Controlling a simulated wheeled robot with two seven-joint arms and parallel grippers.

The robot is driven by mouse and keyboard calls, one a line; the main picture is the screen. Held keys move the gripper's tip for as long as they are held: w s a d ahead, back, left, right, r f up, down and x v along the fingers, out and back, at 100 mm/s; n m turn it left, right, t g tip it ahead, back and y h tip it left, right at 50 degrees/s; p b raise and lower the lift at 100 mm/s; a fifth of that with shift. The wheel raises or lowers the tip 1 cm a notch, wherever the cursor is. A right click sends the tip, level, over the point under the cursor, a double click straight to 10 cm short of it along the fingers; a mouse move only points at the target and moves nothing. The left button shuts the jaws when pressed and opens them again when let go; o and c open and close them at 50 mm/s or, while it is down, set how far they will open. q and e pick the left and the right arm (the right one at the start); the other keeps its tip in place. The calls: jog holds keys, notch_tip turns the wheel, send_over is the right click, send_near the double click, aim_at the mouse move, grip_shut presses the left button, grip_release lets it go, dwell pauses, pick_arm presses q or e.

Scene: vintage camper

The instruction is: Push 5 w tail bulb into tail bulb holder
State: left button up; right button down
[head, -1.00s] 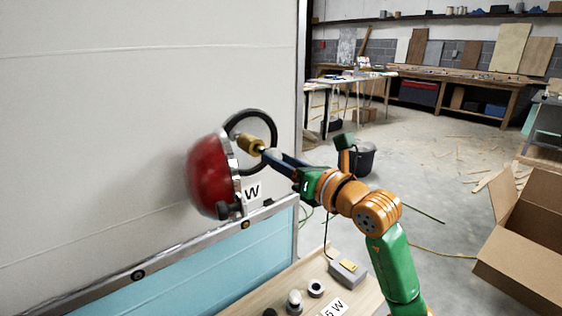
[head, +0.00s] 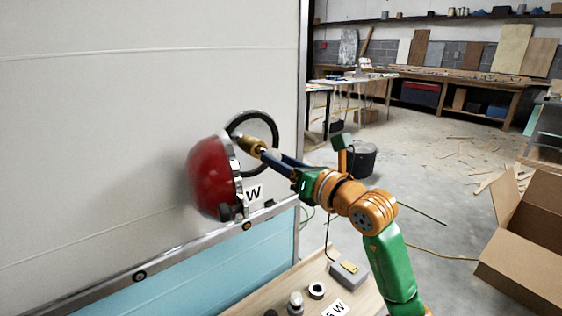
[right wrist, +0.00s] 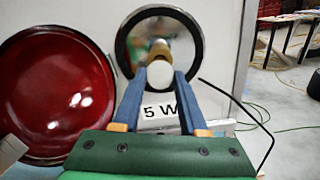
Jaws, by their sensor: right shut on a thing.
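The tail bulb holder (head: 273,128) is a round, mirror-like bowl with a black rim on the camper wall. It also shows in the right wrist view (right wrist: 196,35), with a "5 W" label (right wrist: 158,110) below it. My right gripper (right wrist: 161,72) is shut on the 5 w tail bulb. The bulb's white glass (right wrist: 160,77) is between the fingertips and its brass base (right wrist: 157,52) points into the bowl. In the head view the brass part (head: 250,145) is in front of the bowl's middle. The socket is hidden, so I cannot tell whether the base touches it. My left gripper is not in view.
A red lamp lens (head: 208,178) stands out from the wall just left of the holder, close to my fingers. Below is a wooden surface (head: 262,298) with small parts and a grey box (head: 348,274). An open cardboard box (head: 525,245) is at right.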

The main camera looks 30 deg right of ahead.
jog(key=shift+w+a+p, duration=0.1)
jog(key=shift+w+p, duration=0.3)
jog(key=shift+w, duration=0.9)
dwell(0.9)
jog(key=shift+c, duration=1.8)
grip_release()
